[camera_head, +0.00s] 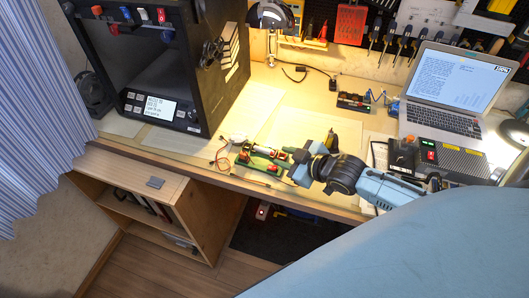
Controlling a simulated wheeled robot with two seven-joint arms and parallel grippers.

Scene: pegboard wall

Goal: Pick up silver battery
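A green battery holder (248,158) lies on the desk near its front edge. A small silver cylinder, which looks like the silver battery (263,151), sits in or on it; the exact fit is too small to tell. My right gripper (296,166) comes in from the right, just to the right of the holder. Its two fingers look spread apart, with nothing visible between them. It appears apart from the battery, though its height above the desk is hard to judge. My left gripper is out of view.
A black 3D-printer-like box (215,95) stands left of the holder. A laptop (447,92) and a grey device with a red switch (450,160) are at the right. Red and black wires (222,158) lie beside the holder. The desk behind it is mostly clear.

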